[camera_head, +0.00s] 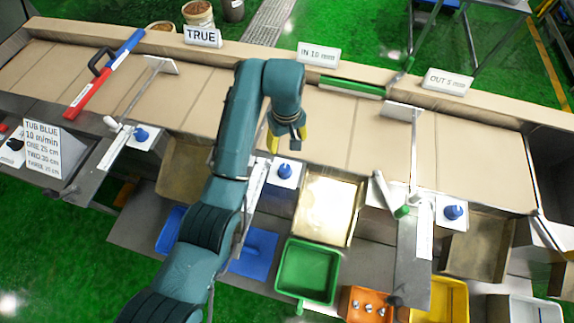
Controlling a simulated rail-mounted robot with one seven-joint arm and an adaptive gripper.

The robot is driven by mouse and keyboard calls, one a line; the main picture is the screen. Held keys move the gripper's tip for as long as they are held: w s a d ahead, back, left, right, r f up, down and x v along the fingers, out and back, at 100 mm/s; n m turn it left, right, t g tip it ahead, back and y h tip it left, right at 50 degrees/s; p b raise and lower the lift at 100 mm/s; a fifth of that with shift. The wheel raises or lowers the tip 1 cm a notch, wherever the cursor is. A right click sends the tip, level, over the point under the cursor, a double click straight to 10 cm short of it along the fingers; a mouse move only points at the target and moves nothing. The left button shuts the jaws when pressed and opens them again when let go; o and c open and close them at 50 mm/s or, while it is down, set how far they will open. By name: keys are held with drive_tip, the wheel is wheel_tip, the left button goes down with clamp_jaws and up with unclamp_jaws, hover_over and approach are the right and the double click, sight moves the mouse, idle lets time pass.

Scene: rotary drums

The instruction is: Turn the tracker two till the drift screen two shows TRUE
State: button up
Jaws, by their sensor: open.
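Three small white drift screens stand along the far ledge. The left one (203,37) reads TRUE, the middle one (319,55) reads IN 10 mm and the right one (447,82) reads OUT 5 mm. Three blue knobs on white plates sit along the near edge of the belt: a left knob (141,134), a middle knob (284,170) and a right knob (453,212). No number marks tracker two; by order it is the middle knob. My gripper (286,141) is open above and just beyond the middle knob, apart from it. My arm partly hides the fingers.
A red and blue bar (105,72) lies across the belt (230,90) at left. White arms with upright plates (402,112) reach over the belt. A sign (42,147) stands at left. A metal tray (328,205) and green tub (308,270) lie in front.

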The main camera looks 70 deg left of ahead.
sight(285, 168)
drive_tip(key=f, duration=1.7)
drive_tip(key=shift+s, duration=0.35)
drive_tip(key=c, duration=1.2)
